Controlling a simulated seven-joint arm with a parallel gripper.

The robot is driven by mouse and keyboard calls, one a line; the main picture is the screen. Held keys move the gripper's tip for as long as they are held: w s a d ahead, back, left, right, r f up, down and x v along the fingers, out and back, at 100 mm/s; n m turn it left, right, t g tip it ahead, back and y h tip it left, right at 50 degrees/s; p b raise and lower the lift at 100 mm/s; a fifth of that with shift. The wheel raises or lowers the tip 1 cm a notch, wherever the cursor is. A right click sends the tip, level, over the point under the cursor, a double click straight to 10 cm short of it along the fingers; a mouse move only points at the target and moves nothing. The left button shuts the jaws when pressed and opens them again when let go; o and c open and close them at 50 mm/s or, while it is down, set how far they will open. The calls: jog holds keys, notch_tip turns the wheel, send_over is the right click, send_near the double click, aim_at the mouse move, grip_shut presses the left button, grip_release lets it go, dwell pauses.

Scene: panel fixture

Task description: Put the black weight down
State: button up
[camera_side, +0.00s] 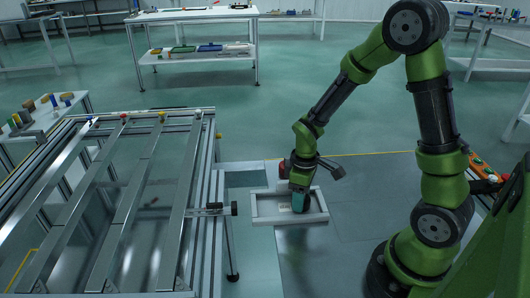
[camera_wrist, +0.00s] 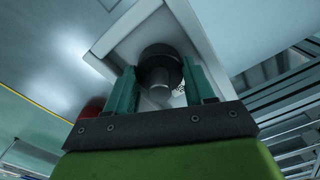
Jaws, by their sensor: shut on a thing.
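My gripper (camera_side: 299,200) points down into a shallow grey tray (camera_side: 262,206) on the table. In the wrist view its two teal fingers (camera_wrist: 163,92) are shut on the black weight (camera_wrist: 160,56), a dark round piece with a grey cylindrical part. The weight is within the outline of the tray (camera_wrist: 203,36) in both views. In the side view the weight is mostly hidden by the fingers, with a dark part showing at their lower end. I cannot tell whether it touches the tray floor.
A metal frame (camera_side: 150,190) with several long rails stands to the left, with a black-tipped clamp (camera_side: 234,208) reaching towards the tray. A red object (camera_wrist: 92,108) lies beside the fingers in the wrist view. The grey tabletop (camera_side: 355,185) right of the tray is clear.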

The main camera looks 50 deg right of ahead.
jog(key=o, duration=1.1)
jog(key=shift+f, duration=0.1)
notch_tip(320, 180, up, 11)
jog(key=shift+r, duration=0.1)
jog(key=s+a+r+m+t+y, duration=0.1)
jog(key=s+a+r+m+t, duration=0.2)
jog(key=r, duration=0.3)
jog(key=s+a+r+m+t+y, duration=0.1)
jog(key=s+a+r+m+t, duration=0.3)
jog(key=a+r, duration=0.1)
jog(key=shift+r+m, duration=0.3)
jog(key=shift+r, duration=0.3)
jog(key=shift+s, duration=0.1)
